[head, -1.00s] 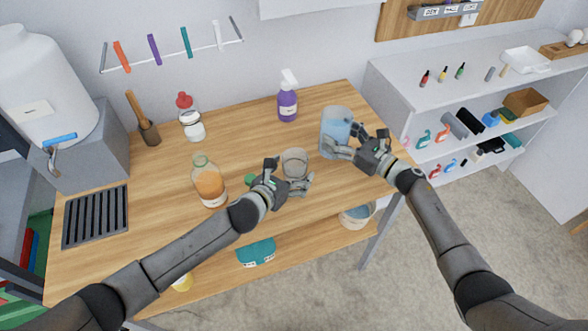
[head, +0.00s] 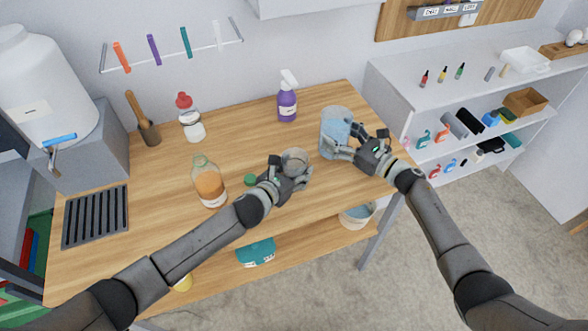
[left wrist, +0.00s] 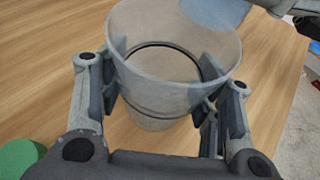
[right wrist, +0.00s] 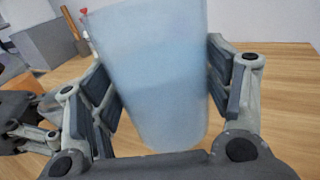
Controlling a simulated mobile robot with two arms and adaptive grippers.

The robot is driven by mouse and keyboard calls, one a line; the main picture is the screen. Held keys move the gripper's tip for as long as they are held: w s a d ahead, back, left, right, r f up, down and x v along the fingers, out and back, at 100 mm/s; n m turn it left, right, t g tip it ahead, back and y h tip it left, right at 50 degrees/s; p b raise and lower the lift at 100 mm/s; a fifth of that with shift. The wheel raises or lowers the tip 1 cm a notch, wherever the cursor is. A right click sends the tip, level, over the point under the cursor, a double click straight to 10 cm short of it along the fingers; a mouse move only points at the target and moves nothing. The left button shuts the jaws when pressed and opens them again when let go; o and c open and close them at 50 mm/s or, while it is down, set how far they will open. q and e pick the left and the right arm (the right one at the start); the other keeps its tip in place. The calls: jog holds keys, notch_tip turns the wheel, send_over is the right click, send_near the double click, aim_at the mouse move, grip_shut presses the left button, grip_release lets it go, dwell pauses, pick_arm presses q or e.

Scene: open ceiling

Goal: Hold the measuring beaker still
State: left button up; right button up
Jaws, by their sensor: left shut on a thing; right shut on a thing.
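A small clear beaker (head: 295,157) stands upright near the middle of the wooden table, and looks empty. My left gripper (head: 290,172) is shut around it; in the left wrist view the fingers press both sides of the beaker (left wrist: 165,95). I see no measuring marks on it. A larger clear container of pale blue liquid (head: 334,122) stands to its right. My right gripper (head: 352,145) is shut on that container, which also fills the right wrist view (right wrist: 160,75). The two vessels are apart. The fingers partly hide the lower part of each.
An orange-filled bottle (head: 209,183) and a green cap (head: 250,180) are left of the beaker. A purple spray bottle (head: 287,103) and a red-topped bottle (head: 189,120) stand behind. The table (head: 130,205) has bare wood at front left. A shelf unit (head: 420,105) is at right.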

aim_at(329, 130)
jog(key=shift+f, duration=1.4)
jog(key=shift+a+r+n, duration=0.1)
jog(key=shift+n, duration=0.2)
jog(key=shift+s+a+r+n+h, duration=0.2)
jog(key=shift+s+a+n, duration=0.1)
jog(key=shift+n, duration=0.45)
jog(key=shift+s+a+r+n+h, duration=0.2)
jog(key=shift+a+n, duration=0.1)
jog(key=shift+n, duration=0.45)
jog(key=shift+s+a+r+n+g+h, duration=0.15)
jog(key=shift+a+r+n, duration=0.1)
jog(key=shift+r+n, duration=0.2)
jog(key=shift+s+a+r+n+g+h, duration=0.15)
jog(key=shift+a+r+n, duration=0.1)
jog(key=shift+r+n, duration=0.2)
jog(key=shift+a+r+n, duration=0.15)
jog(key=shift+r+n, duration=0.15)
jog(key=shift+r, duration=0.2)
jog(key=shift+s+a+r+n, duration=0.15)
jog(key=shift+r+n, duration=0.1)
jog(key=shift+r, duration=0.15)
jog(key=shift+s+a+r+n, duration=0.1)
jog(key=shift+a+r+n, duration=0.05)
jog(key=shift+r+n, duration=0.15)
jog(key=shift+r+n+h, duration=0.3)
jog(key=shift+r+n, duration=0.2)
jog(key=shift+n, duration=0.15)
jog(key=shift+f+n, duration=0.2)
jog(key=shift+n, duration=0.5)
